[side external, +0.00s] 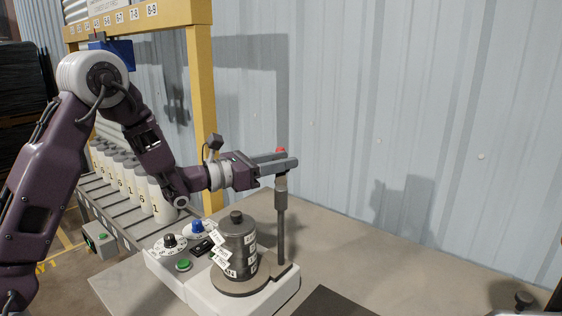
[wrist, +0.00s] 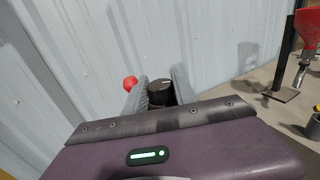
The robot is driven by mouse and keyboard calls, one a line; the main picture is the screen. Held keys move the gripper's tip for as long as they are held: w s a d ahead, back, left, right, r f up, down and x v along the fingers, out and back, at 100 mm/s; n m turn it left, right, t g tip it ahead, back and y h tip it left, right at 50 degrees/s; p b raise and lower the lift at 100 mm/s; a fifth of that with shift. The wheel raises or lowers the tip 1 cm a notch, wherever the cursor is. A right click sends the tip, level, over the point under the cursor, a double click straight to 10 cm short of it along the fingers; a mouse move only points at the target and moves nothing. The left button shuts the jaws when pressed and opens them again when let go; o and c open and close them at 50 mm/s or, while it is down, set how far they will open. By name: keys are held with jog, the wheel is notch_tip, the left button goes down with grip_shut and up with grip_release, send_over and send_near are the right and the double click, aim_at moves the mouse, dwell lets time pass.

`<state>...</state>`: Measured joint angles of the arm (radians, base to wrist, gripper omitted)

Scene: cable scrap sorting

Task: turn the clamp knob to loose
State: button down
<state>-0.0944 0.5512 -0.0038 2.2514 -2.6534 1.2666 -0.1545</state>
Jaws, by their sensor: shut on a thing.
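The clamp knob (wrist: 160,90) is a dark round knob with a light mark on its top, seen between my fingers in the wrist view. It sits at the top of an upright grey post (side external: 281,230) in the side view, where my fingers hide it. My gripper (side external: 285,160) reaches level across the post top and is shut on the knob; its fingers also show in the wrist view (wrist: 160,79). A red rounded piece (wrist: 130,83) sits just outside the left finger in the wrist view, and its top shows behind the fingers in the side view (side external: 281,150).
The post stands on a pale base (side external: 275,298) beside a dark cylinder (side external: 238,243) with white tags. Dials and a green button (side external: 184,265) are to its left. Several white bottles (side external: 160,202) stand in a rack. A red funnel (wrist: 309,30) is at the wrist view's right. The table's right side has free room.

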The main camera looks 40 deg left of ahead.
jog(key=c, duration=1.3)
grip_release()
jog(key=shift+r, duration=0.15)
jog(key=shift+w+a+m+g+h, duration=0.15)
jog(key=shift+m+g+h, duration=0.45)
jog(key=shift+h, duration=0.4)
jog(key=m+g+h, duration=0.1)
jog(key=m+h, duration=0.1)
jog(key=h, duration=0.1)
jog(key=shift+g, duration=0.3)
jog(key=shift+s+a+m+g+h, duration=0.3)
jog(key=shift+m+g+h, duration=0.3)
jog(key=shift+m+h, duration=0.15)
jog(key=v, duration=0.7)
notch_tip(320, 180, up, 13)
jog(key=shift+d, duration=0.45)
jog(key=shift+w, duration=0.1)
